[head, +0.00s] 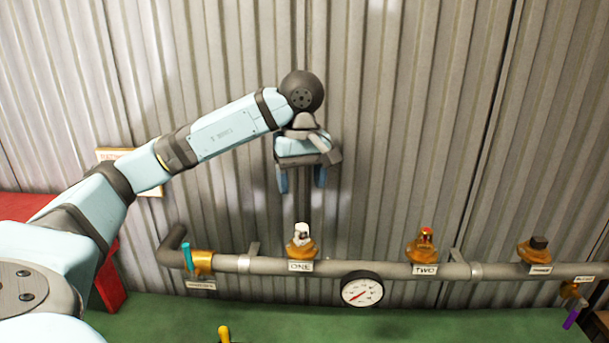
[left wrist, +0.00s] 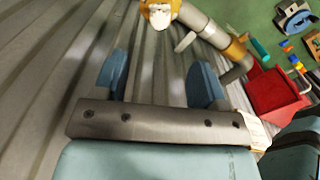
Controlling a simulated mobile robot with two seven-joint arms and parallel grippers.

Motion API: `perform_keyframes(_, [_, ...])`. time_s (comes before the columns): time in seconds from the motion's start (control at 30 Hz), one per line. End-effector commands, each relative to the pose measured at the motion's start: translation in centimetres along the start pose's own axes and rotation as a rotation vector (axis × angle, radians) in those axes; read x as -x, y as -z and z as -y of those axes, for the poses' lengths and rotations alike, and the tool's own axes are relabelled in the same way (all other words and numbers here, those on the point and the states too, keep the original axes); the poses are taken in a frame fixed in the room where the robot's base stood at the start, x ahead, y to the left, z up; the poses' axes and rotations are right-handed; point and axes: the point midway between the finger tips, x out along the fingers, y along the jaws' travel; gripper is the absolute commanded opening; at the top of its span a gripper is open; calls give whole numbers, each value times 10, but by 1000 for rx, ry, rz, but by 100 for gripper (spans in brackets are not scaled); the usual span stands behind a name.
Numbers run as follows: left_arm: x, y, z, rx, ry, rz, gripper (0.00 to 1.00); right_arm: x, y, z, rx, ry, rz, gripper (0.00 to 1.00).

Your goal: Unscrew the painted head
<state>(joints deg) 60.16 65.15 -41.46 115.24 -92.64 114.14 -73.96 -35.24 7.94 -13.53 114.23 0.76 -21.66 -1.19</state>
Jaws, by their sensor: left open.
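Three brass fittings stand on a grey pipe (head: 345,268) along the corrugated wall. The head at label ONE (head: 302,234) has a white top, the head at label TWO (head: 426,236) a red top, and the third head (head: 539,243) a dark top. My left gripper (head: 301,182) is open and empty, its fingers pointing down above the white-topped head and apart from it. In the left wrist view both blue fingers (left wrist: 160,78) are spread with nothing between them. A white and brass head (left wrist: 160,12) shows beyond them at the top edge. My right gripper is not in view.
A pressure gauge (head: 361,290) hangs under the pipe between ONE and TWO. A teal-handled valve (head: 188,256) is at the left end, a purple-handled one (head: 571,317) at the right. The wall is close behind.

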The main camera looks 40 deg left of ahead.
Motion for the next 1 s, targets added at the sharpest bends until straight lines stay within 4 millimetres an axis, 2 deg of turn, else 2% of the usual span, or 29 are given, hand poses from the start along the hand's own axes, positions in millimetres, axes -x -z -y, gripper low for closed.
perform_keyframes(0.4, [-79,-1,1,0,4,4,65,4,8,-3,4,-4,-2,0])
perform_keyframes(0.6, [-110,-1,0,0,2,5,65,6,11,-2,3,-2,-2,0])
perform_keyframes(0.8, [-126,-1,0,1,0,4,65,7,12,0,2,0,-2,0])
perform_keyframes(1.0, [-129,-1,0,0,-1,3,65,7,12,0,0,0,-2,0])
